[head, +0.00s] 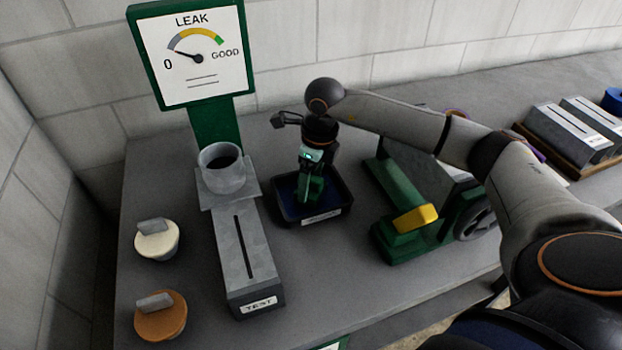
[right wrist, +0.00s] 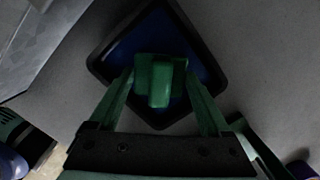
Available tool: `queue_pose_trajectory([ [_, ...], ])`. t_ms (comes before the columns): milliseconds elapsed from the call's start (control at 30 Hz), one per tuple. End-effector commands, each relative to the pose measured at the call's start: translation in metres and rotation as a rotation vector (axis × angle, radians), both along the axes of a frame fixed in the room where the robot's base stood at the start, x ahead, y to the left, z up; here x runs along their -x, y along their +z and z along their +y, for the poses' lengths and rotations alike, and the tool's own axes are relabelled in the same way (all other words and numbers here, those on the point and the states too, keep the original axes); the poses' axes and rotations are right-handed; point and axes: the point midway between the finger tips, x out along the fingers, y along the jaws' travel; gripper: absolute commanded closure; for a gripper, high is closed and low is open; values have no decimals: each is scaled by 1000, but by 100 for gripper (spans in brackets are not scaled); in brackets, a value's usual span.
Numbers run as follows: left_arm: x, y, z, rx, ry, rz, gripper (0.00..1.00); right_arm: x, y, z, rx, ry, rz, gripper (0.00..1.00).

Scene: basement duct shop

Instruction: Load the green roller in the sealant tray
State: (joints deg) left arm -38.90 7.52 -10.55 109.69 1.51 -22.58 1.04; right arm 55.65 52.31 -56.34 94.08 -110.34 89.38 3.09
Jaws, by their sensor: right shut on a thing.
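The sealant tray (head: 335,211) is a black, square tray with a dark blue inside, standing on the grey bench. It also shows in the right wrist view (right wrist: 208,62). My right gripper (head: 311,185) points down over the tray. It is shut on the green roller (right wrist: 160,82), which sits between the two fingertips. In the right wrist view the roller lies over the blue inside of the tray. I cannot tell whether it touches the blue surface. In the head view the gripper mostly hides the roller. My left gripper is in neither view.
A grey test duct (head: 245,255) and a leak gauge (head: 203,55) stand left of the tray. A cream-topped pot (head: 157,243) and an orange-topped pot (head: 162,322) are further left. A green machine with a yellow block (head: 416,218) stands close right of the tray.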

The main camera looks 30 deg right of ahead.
Motion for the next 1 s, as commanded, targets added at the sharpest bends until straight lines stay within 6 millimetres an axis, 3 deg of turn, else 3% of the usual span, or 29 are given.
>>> queue_pose_trajectory([
  [367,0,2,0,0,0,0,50,1,1,1,-1,1,3,63],
  [1000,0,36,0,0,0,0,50,0,53,0,-1,0,0,63],
])
